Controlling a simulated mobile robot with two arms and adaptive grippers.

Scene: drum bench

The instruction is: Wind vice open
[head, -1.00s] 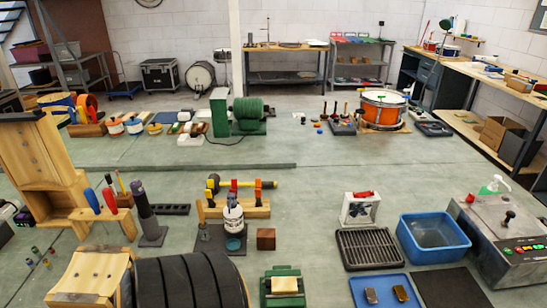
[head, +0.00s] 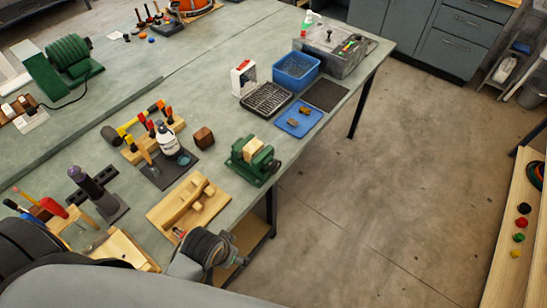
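The small green vice (head: 254,170) stands near the front edge of the bench, close to the middle of the head view. A pale wooden block (head: 253,148) sits at the top between its jaws. The near side of the vice faces the bench edge; its handle is too small to make out clearly.
The bench top (head: 215,95) has a brown cube (head: 203,138), a white bottle (head: 167,140), a wooden fixture (head: 188,205), a blue tray (head: 299,119), a black rack (head: 267,100) and a blue bin (head: 297,71). Open floor (head: 400,170) lies right of the bench edge.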

